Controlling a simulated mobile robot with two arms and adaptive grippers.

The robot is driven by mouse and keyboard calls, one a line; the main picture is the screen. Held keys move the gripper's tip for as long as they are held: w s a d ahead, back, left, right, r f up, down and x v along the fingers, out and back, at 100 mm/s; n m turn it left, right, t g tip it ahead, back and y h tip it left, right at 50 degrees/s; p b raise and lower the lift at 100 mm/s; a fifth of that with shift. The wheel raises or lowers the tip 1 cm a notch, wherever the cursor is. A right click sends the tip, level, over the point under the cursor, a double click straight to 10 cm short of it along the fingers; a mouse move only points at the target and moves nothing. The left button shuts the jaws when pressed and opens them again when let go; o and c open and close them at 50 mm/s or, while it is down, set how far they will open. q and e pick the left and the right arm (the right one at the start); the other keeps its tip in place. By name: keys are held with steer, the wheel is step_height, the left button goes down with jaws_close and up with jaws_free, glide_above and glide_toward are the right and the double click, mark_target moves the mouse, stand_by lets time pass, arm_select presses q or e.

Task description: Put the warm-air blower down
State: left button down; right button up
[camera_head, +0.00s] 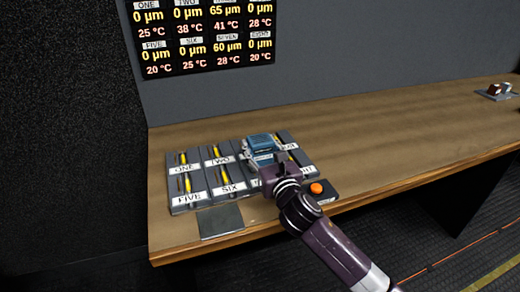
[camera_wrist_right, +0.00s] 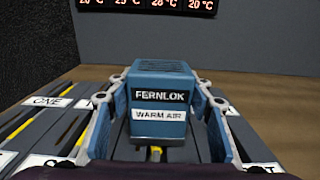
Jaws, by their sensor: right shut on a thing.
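The warm-air blower (camera_head: 262,142) is a blue box over the back right part of the slotted panel. In the right wrist view the blower (camera_wrist_right: 160,92) stands upright, its front marked FERNLOK and WARM AIR. My right gripper (camera_head: 265,157) is shut on it, with one finger on each side; the fingers (camera_wrist_right: 161,112) also show in the wrist view. I cannot tell if the blower's underside touches the panel. The dark grey panel (camera_head: 206,190) has two rows of labelled slots with yellow strips. The blower and gripper hide some slots. My left gripper is not in view.
A wall display (camera_head: 205,35) lists µm and °C readings; two show 65 and 60 µm, several show 0. An orange button (camera_head: 317,187) sits right of the panel, a grey plate (camera_head: 220,221) in front. The wooden bench (camera_head: 400,130) is clear to the right, except small far items (camera_head: 497,91).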

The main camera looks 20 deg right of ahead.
steer(key=shift+f, duration=0.15)
steer(key=shift+f, duration=0.1)
steer(key=o, duration=1.7)
steer(key=shift+f, duration=0.15)
steer(key=shift+c, duration=0.2)
steer(key=shift+r, duration=0.25)
steer(key=shift+s, duration=0.35)
steer(key=s+p, duration=0.2)
steer(key=s, duration=0.9)
steer(key=shift+s+d+p, duration=0.15)
steer(key=shift+d+p, duration=0.05)
steer(key=shift+p, duration=0.15)
